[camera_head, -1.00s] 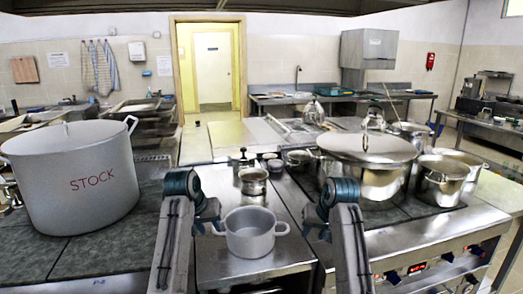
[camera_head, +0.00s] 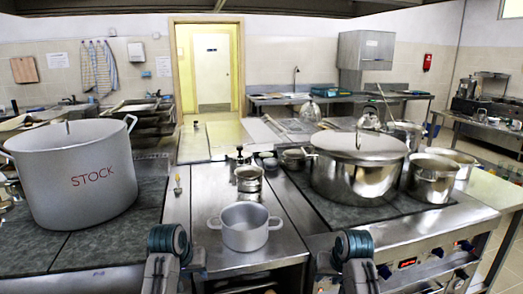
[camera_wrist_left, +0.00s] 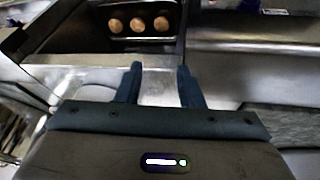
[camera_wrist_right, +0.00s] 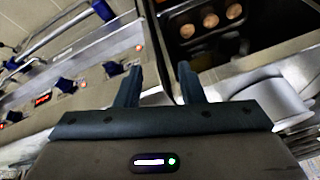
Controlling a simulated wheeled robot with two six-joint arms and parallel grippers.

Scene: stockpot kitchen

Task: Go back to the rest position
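My left gripper (camera_head: 196,262) is low in the head view, in front of and left of the small two-handled pot. In the left wrist view its two fingers (camera_wrist_left: 158,82) stand apart with nothing between them. My right gripper (camera_head: 324,264) is low in the head view, right of the small pot, by the front of the stove. In the right wrist view its fingers (camera_wrist_right: 160,82) are also apart and empty. Neither gripper touches an object that I can see. The fingertips are hard to make out in the head view.
The small pot (camera_head: 245,228) stands on the steel counter between the arms. A large STOCK pot (camera_head: 75,175) stands on the left. A large lidded steel pot (camera_head: 358,172) and a smaller steel pot (camera_head: 432,180) stand on the right stove. Round brown items (camera_wrist_left: 138,24) lie in a dark recess below.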

